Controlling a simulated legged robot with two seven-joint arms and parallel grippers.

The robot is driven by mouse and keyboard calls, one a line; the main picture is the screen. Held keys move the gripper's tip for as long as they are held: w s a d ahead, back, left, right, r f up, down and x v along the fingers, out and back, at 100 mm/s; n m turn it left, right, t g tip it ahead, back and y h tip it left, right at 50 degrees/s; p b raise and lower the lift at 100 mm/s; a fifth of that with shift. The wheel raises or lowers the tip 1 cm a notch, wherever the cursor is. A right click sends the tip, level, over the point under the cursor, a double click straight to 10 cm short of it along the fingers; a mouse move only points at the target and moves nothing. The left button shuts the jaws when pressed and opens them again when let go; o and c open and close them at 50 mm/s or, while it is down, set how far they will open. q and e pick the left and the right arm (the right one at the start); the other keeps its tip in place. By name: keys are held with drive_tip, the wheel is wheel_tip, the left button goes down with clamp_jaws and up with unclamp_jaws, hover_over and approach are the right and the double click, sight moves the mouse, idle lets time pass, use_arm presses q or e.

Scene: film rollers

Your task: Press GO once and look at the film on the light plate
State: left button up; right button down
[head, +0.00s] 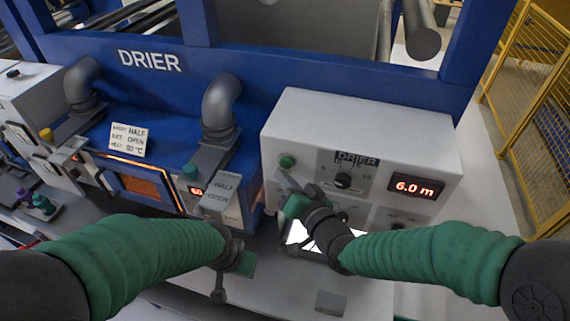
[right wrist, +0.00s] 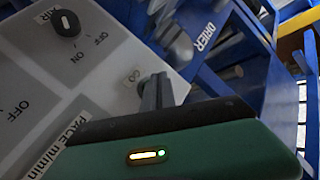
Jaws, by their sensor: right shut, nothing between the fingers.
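A green button (head: 286,161) sits on the upper left of the white drier control panel (head: 420,155); its label is unreadable in the head view. My right gripper (head: 287,182) is shut and empty, its tips just below that button. In the right wrist view its fingers (right wrist: 157,92) stand beside the GO lettering (right wrist: 133,76); the button is hidden and contact cannot be told. A bright white light plate (head: 298,234) shows partly behind my right wrist; no film can be made out on it. My left gripper (head: 232,264) is low in the middle, its fingers unclear.
The panel carries a dark knob (head: 343,180) and a red display (head: 414,188) reading 6.0 m. A blue drier frame (head: 260,65) stands behind. A small orange-lit window (head: 140,187) and HALF OPEN signs are at left. A yellow fence (head: 530,100) is at right.

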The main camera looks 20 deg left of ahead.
idle(0.5)
drive_tip(key=shift+w+d, duration=0.1)
drive_tip(key=shift+w, duration=0.25)
drive_tip(key=shift+w+r, duration=0.1)
drive_tip(key=shift+w, duration=0.4)
idle(0.7)
drive_tip(key=shift+s, duration=0.95)
drive_tip(key=s, duration=0.5)
